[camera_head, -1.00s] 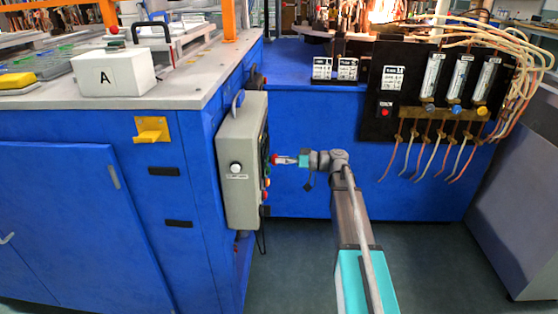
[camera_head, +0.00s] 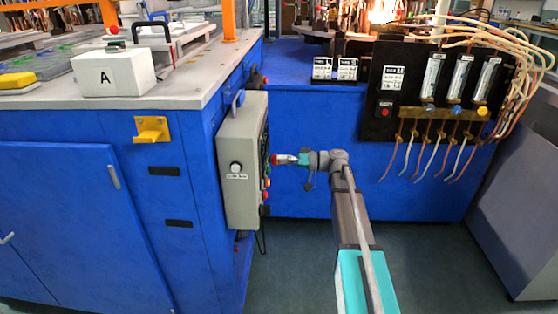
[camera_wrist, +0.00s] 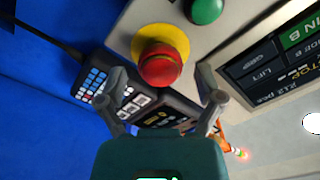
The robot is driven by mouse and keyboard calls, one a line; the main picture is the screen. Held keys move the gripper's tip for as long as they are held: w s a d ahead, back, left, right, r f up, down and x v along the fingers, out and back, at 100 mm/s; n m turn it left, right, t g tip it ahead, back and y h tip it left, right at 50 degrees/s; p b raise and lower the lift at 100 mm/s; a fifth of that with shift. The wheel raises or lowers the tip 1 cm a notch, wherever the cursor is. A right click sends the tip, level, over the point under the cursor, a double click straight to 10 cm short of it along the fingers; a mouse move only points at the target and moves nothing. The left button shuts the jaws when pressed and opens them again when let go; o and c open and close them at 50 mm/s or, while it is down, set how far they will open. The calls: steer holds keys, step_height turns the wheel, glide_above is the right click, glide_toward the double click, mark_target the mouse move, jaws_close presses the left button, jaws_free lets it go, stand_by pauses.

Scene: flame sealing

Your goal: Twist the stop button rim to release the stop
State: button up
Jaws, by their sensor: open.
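The red stop button (camera_wrist: 161,67) shows in the wrist view, with a yellow ring behind it, on a light grey control box. The same control box (camera_head: 240,205) hangs on the side of the blue cabinet in the head view. My gripper (camera_wrist: 164,88) has its two fingers spread, one on each side below the red button, and nothing is between them. I cannot tell whether a finger touches the rim. In the head view my gripper (camera_head: 276,159) is close to the box's right-hand face, which is seen edge-on.
A green button (camera_wrist: 206,10) sits beside the stop button. A dark display panel (camera_wrist: 275,60) is on the right, and a keypad device (camera_wrist: 105,92) lies behind the left finger. Gas hoses and a black flow-meter panel (camera_head: 412,120) stand to the right.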

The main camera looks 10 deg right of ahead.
steer(key=shift+d, duration=0.1)
steer(key=v, duration=0.6)
steer(key=shift+d, duration=0.4)
steer(key=shift+s, duration=0.15)
steer(key=s+a+f+m+g+h+p, duration=0.3)
steer(key=s+a+f+h, duration=0.45)
steer(key=s+a, duration=0.2)
steer(key=s+d+f+m+g+h+p, duration=0.1)
steer(key=s+f+m+h+p, duration=0.1)
steer(key=s+h, duration=0.4)
steer(key=s+d+f+m+g+h+p, duration=0.1)
steer(key=s+f+h+p, duration=0.2)
steer(key=s, duration=0.6)
step_height(320, 180, up, 39)
steer(key=p, duration=3.7)
steer(key=shift+w+d+h, duration=0.2)
steer(key=shift+w+h, duration=0.05)
steer(key=shift+h, duration=0.2)
